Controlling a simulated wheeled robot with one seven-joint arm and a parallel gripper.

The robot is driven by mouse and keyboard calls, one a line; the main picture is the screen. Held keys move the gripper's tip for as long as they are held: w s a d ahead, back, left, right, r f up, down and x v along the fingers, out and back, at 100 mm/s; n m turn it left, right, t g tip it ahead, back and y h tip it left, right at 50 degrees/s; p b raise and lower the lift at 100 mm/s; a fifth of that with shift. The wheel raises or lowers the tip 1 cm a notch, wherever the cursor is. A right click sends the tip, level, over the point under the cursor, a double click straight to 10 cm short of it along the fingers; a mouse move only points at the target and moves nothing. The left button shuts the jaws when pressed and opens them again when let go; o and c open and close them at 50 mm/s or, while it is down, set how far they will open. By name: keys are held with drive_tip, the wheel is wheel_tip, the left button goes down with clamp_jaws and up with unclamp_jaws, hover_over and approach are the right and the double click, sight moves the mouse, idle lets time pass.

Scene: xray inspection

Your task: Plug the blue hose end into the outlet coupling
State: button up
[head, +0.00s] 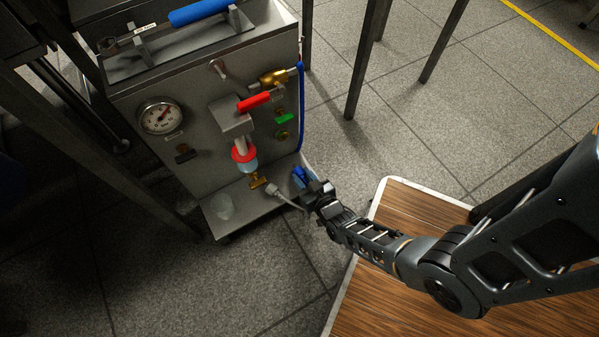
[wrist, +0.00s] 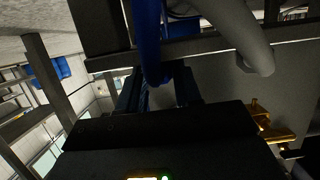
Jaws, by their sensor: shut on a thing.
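My gripper (head: 308,184) is at the front right of the grey machine, just above its lower ledge. It is shut on the blue hose end (head: 299,175). In the wrist view the blue hose (wrist: 152,45) runs down between my fingers (wrist: 160,88), and its tip is partly hidden by them. The blue hose (head: 301,105) hangs down the panel's right edge from near a brass fitting (head: 275,78). A round brass port (head: 282,134) sits low on the right of the panel, below a green handle (head: 284,118). I cannot tell which fitting is the outlet coupling.
The grey machine's panel (head: 190,125) carries a gauge (head: 161,116) and a red handle (head: 253,102). A grey hose end (head: 272,190) is beside my gripper, near a small brass valve (head: 258,181). A clear cup (head: 223,206) stands on the ledge. A wooden table (head: 410,205) is at right.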

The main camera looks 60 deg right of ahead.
sight(304, 178)
clamp_jaws()
drive_tip(key=shift+r+p, duration=3.15)
drive_tip(key=shift+r, duration=0.4)
